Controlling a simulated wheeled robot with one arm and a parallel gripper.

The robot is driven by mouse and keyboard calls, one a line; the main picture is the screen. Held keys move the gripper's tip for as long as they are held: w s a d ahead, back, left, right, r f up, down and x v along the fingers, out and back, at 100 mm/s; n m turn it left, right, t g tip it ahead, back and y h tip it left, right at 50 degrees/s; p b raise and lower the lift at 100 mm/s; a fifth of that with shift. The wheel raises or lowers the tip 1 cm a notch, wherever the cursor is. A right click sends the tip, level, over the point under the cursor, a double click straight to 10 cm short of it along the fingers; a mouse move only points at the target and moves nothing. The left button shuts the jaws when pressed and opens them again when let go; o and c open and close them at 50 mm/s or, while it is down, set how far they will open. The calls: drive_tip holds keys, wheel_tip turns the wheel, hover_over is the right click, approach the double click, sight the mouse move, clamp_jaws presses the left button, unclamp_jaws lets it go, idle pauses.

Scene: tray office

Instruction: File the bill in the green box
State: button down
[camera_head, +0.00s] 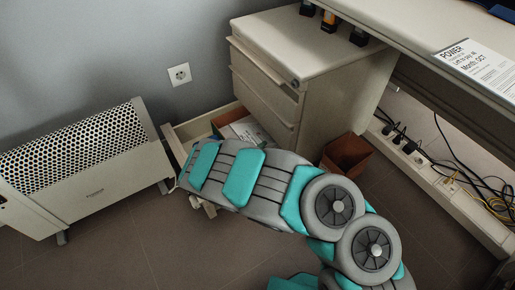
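The bill, a white sheet headed "POWER" with "Month: OCT" (482,68), lies on the desk at the upper right. The bottom drawer (196,125) of the cabinet is pulled open. In it, partly hidden, is a box with a greenish side (219,128) and white papers (247,130) beside it. My arm reaches across the middle, over the drawer's front. Only small pale parts of my gripper (203,205) show at the arm's far end, low by the drawer front. The arm hides the fingers, so their opening is unclear.
A white heater (80,165) stands left of the drawer. A brown bin (346,154) stands right of the cabinet (290,75). Small dark items (330,20) stand on the cabinet. Cables and plugs (410,145) run under the desk. The floor at lower left is clear.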

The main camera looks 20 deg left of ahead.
drive_tip(key=w+f+b, duration=0.1)
drive_tip(key=d+f+b, duration=0.1)
drive_tip(key=b, duration=0.1)
drive_tip(key=shift+w+d+f, duration=0.2)
drive_tip(key=shift+w+f, duration=0.15)
drive_tip(key=shift+w+d+f+b, duration=0.85)
drive_tip(key=shift+w+f+b, duration=0.1)
drive_tip(key=shift+b, duration=0.5)
